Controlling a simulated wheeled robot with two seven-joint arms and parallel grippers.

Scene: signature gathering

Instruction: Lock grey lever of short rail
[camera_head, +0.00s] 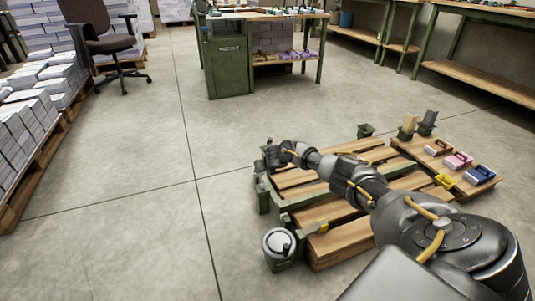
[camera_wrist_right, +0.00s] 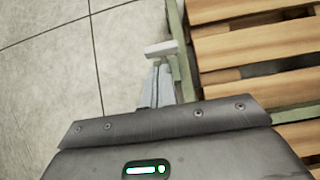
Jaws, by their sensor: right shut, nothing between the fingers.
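A pale grey bar (camera_wrist_right: 161,48), which looks like the grey lever's handle, lies right at the fingertips of my right gripper (camera_wrist_right: 159,66) in the right wrist view. It sits beside a green rail (camera_wrist_right: 179,55) along the edge of the wooden slats. The fingers are shut and empty; I cannot tell whether they touch the bar. In the head view my right gripper (camera_head: 264,165) is at the far left corner of the slatted platform (camera_head: 325,208), and the lever there is hidden or too small to make out. My left gripper is not in view.
A lidded grey canister (camera_head: 279,243) stands at the platform's near left corner. A wooden board (camera_head: 477,188) with coloured blocks lies to the right. A green workbench (camera_head: 228,65) and an office chair (camera_head: 105,40) stand behind.

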